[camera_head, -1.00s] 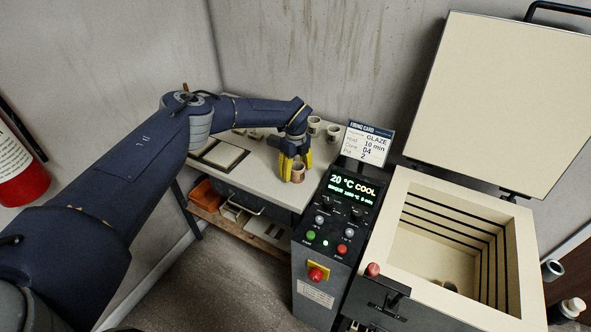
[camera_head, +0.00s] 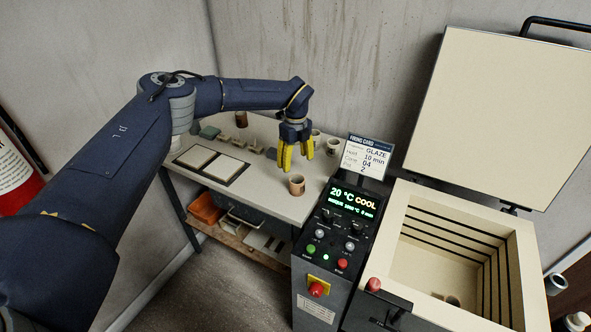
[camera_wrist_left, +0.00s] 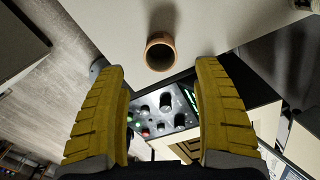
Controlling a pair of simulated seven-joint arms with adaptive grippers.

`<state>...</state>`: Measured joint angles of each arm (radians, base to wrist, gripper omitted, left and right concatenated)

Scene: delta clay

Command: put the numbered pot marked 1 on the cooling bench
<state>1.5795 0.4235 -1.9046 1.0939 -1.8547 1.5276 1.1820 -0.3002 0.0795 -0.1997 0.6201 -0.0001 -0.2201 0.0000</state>
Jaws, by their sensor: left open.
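A small brown pot (camera_head: 297,185) stands upright near the front right corner of the grey-topped bench (camera_head: 262,192). In the left wrist view the same pot (camera_wrist_left: 160,52) shows beyond the fingertips, with its open mouth toward the camera. No number can be read on it. My left gripper (camera_head: 299,170) is open and empty, raised above and behind the pot, not touching it. Two paler pots (camera_head: 333,146) stand at the back of the bench. Another pot (camera_head: 452,300) sits low inside the open kiln (camera_head: 422,193), partly hidden. My right gripper is not in view.
The kiln's control panel (camera_head: 345,220) reads 20 °C COOL. A firing card (camera_head: 368,155) stands above it, close to the bench's right edge. Two pale tiles (camera_head: 215,164) and small pieces lie on the bench's left part. The bench's front middle is clear.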

